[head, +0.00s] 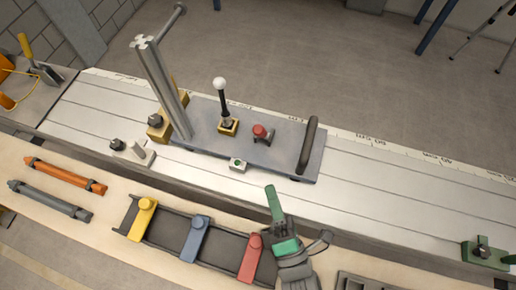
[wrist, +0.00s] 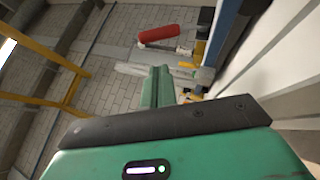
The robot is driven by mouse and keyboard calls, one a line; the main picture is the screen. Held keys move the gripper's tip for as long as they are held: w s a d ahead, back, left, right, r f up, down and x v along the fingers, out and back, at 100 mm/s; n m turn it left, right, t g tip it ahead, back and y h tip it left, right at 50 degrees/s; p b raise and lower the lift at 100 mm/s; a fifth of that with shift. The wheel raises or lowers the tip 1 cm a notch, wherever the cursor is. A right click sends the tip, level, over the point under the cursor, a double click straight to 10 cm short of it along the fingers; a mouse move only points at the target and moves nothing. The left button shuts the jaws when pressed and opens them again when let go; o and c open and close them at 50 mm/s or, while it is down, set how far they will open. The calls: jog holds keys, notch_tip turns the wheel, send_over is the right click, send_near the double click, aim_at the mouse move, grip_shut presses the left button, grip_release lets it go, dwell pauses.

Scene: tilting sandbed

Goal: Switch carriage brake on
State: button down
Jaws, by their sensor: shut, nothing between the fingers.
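The grey carriage (head: 205,150) sits on the pale slotted rail bed. It bears an upright dark lever with a white ball knob (head: 219,84) on a brass base (head: 228,127), a red knob (head: 261,131) and a black bar handle (head: 308,145). A small pale block with a green mark (head: 238,165) is at its front edge. No brake label can be read. My gripper (head: 272,192) is shut and empty, in front of the carriage and apart from it. Its green fingers show in the wrist view (wrist: 156,88), with a red thing (wrist: 160,32) beyond.
A grey post (head: 160,85) rises at the carriage's left end. A dark tray with yellow (head: 143,217), blue (head: 194,238) and red (head: 250,258) pieces lies in front. Orange (head: 65,175) and grey (head: 48,200) rods lie left. A green clamp (head: 484,252) stands right; the bed between is clear.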

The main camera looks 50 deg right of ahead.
aim_at(261, 134)
jog(key=shift+w, duration=0.1)
jog(key=x, duration=1)
